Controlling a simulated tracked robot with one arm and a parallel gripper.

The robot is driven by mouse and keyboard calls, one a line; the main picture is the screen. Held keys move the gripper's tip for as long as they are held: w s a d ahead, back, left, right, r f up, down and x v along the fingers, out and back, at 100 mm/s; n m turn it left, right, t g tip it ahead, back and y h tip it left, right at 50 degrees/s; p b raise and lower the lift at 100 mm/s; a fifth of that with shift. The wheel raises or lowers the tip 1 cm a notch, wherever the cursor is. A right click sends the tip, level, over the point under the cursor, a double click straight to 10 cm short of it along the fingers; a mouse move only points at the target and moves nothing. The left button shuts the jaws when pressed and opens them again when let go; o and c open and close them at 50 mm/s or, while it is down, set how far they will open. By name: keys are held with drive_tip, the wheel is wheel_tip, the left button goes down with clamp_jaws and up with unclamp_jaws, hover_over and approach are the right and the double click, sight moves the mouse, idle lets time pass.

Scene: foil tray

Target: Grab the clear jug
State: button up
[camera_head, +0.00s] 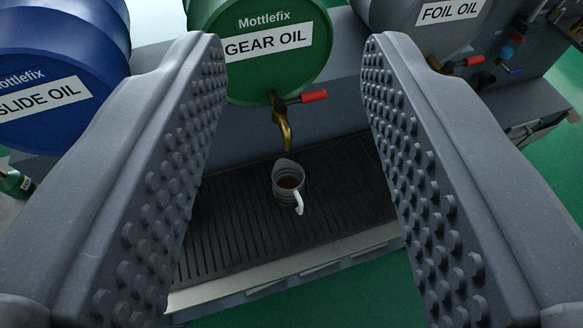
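The clear jug (287,171) stands upright on the dark ribbed drip tray (236,226), below the brass tap of the green drum. It has dark markings around its wall, a white handle toward me, and some brown liquid inside. My gripper (292,50) is open and empty. Its two grey studded fingers stand wide apart to the left and right in the picture. The jug shows in the gap between them, farther off, and neither finger appears to touch it.
The green gear oil drum (290,70) has a brass tap (286,126) with a red lever above the jug. A blue slide oil drum (60,55) is at left, a grey foil oil drum (400,25) at right. Green floor (375,285) lies in front of the tray.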

sight(285, 182)
drive_tip(key=shift+w+a, duration=0.1)
drive_tip(key=shift+w, duration=0.05)
drive_tip(key=o, duration=1.3)
drive_tip(key=shift+n+g+h, duration=0.3)
drive_tip(key=shift+n+h, duration=0.2)
drive_tip(key=f, duration=0.1)
drive_tip(key=w+f, duration=0.1)
drive_tip(key=f, duration=0.1)
drive_tip(key=shift+w+f+b, duration=0.3)
drive_tip(key=shift+w, duration=0.1)
drive_tip(key=shift+o, duration=0.2)
drive_tip(key=w+d+f+n+g+h+b, duration=0.1)
drive_tip(key=w+f+n+h+b, duration=0.3)
drive_tip(key=f, duration=0.6)
drive_tip(key=w+d+f+n+g+h+p, duration=0.1)
drive_tip(key=w+f+n, duration=0.45)
drive_tip(key=f, duration=0.45)
drive_tip(key=w+a+f+n+y+b, duration=0.15)
drive_tip(key=a+f+n, duration=0.25)
drive_tip(key=f+n, duration=0.85)
drive_tip(key=w+a+f+n+b, duration=0.25)
drive_tip(key=f+n, duration=0.65)
drive_tip(key=f, duration=0.6)
drive_tip(key=x, duration=0.8)
drive_tip(key=shift+w+a, duration=0.1)
drive_tip(key=shift+a, duration=0.3)
drive_tip(key=shift+p+x, duration=0.3)
drive_tip(key=shift+x, duration=2.6)
